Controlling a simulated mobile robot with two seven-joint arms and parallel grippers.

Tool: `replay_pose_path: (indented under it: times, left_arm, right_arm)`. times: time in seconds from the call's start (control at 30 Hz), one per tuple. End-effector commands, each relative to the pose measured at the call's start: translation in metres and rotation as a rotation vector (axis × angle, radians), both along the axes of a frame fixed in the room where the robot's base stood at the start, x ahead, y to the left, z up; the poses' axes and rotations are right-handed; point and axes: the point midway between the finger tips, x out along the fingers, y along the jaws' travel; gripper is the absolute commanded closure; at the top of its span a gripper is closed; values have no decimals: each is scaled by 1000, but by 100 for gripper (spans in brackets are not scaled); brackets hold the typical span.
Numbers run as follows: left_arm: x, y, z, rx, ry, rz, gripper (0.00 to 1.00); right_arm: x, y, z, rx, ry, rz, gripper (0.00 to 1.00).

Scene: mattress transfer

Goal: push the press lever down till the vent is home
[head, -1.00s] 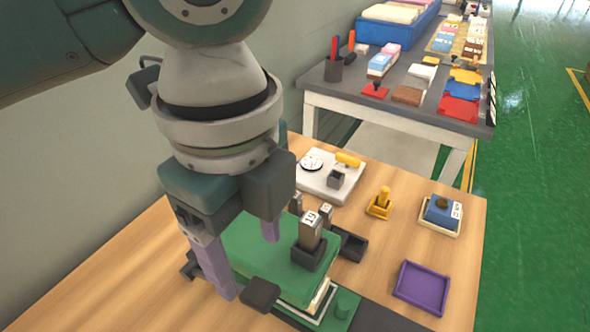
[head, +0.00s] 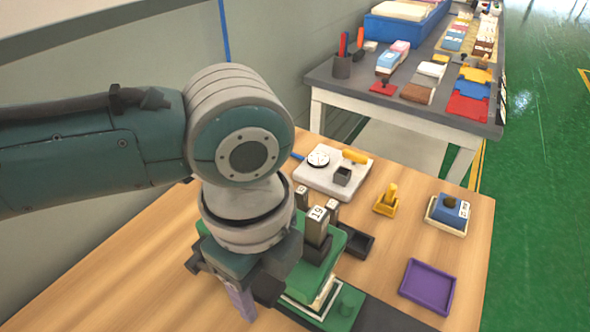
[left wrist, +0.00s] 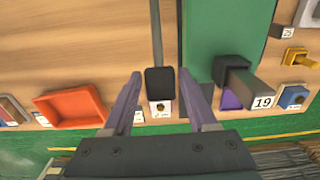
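The press (head: 335,250) is a green body on the wooden table, with dark posts and a dark block marked 19 (head: 318,222). In the left wrist view the press lever is a thin grey rod (left wrist: 157,35) ending in a black pad (left wrist: 160,83). My left gripper (left wrist: 161,78) is open, with one purple finger on each side of the pad. I cannot tell whether they touch it. In the head view one purple finger (head: 240,300) shows beside the dark pad, and my arm hides much of the press. I cannot pick out the vent. My right gripper is not in view.
A white board with a dial (head: 328,175), a yellow-handled piece (head: 387,200), a blue block on a tray (head: 447,215) and a purple tray (head: 427,286) stand on the table. An orange tray (left wrist: 70,108) lies left of the gripper in the wrist view. A loaded grey table (head: 405,105) stands behind.

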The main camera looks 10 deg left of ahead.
Motion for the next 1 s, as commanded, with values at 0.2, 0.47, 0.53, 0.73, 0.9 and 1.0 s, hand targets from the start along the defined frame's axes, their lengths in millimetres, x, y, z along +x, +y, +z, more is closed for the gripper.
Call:
replay_pose_path:
  times: [0.2,0.47,0.53,0.73,0.9,1.0]
  left_arm:
    - [0,0,0,0,0,0,68]
    - [0,0,0,0,0,0,97]
    - [0,0,0,0,0,0,100]
    - [0,0,0,0,0,0,100]
    - [0,0,0,0,0,0,100]
    - [0,0,0,0,0,0,100]
  right_arm:
    - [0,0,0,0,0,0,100]
    - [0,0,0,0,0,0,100]
    - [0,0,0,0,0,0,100]
    - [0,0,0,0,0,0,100]
    - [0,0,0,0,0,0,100]
    - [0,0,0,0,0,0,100]
